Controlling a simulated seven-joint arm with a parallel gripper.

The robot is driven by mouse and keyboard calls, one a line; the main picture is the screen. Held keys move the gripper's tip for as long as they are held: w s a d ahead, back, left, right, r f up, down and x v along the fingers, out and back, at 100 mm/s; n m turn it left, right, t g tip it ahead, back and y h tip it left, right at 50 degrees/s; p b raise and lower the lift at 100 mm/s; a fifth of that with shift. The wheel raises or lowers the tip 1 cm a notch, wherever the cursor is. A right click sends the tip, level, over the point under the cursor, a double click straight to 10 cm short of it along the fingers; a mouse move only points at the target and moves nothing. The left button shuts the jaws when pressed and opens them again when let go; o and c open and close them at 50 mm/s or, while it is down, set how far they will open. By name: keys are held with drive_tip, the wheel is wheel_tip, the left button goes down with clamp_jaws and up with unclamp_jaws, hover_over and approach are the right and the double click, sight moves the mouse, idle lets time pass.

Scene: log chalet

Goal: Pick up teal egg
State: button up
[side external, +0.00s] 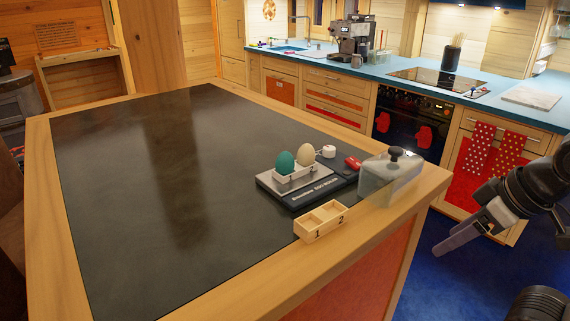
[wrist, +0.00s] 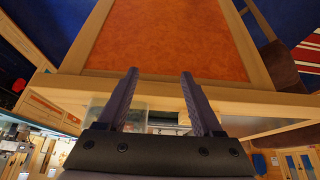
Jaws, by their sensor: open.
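The teal egg (side external: 285,161) stands in a small white holder (side external: 294,176) on a flat grey and black device (side external: 275,191) near the right end of the dark-topped island. A cream egg (side external: 306,154) stands beside it on the right. My gripper (side external: 447,245) is off the island's right end, apart from the eggs, beyond the lidded container. In the wrist view my gripper (wrist: 160,74) has its two fingers apart with nothing held between them. I cannot make out the teal egg in the wrist view.
A see-through container with a dark knob (side external: 377,183) stands at the island's right corner. A wooden tray marked 1 and 2 (side external: 321,234) sits in front of the device. A red object (side external: 353,162) and small white item (side external: 328,151) lie behind. The island's left part is clear.

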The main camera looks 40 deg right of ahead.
drive_tip(key=shift+o, duration=1.4)
